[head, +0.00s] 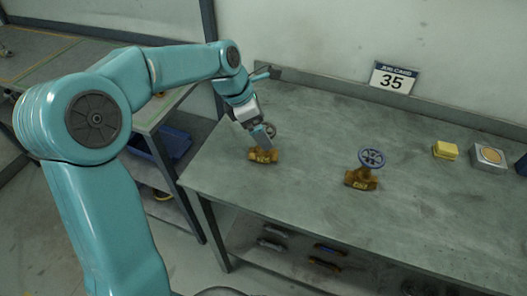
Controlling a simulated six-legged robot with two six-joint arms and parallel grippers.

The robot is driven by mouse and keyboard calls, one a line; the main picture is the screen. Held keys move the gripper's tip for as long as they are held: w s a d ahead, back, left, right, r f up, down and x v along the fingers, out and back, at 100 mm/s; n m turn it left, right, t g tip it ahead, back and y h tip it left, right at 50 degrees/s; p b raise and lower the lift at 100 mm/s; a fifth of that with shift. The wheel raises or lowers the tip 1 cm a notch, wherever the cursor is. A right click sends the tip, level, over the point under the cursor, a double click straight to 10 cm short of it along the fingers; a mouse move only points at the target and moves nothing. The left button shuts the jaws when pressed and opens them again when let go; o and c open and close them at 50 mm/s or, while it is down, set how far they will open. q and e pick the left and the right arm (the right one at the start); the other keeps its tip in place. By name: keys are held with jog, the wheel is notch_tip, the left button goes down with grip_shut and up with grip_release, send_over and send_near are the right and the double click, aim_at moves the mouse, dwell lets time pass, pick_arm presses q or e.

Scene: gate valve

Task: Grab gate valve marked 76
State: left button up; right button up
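A brass gate valve (263,156) stands on the grey metal table at its left part. Its dark handwheel is partly hidden behind my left gripper (263,137). The gripper points down at this valve from above, very close to it. I cannot tell whether it touches the valve or how far the fingers are apart. A second brass gate valve (361,179) with a blue handwheel (371,158) stands farther right, apart from the gripper. Both valve bodies carry small markings too small to read. My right gripper is out of view.
The grey table (310,205) has free room around the valves. A yellow block (445,150) and a grey box (488,157) sit at right. Several items lie on the lower shelf. Another bench (60,60) is at left.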

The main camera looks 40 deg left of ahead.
pick_arm(q)
jog(key=shift+x, duration=0.85)
jog(key=c, duration=1.7)
grip_shut()
jog(key=shift+r, duration=0.15)
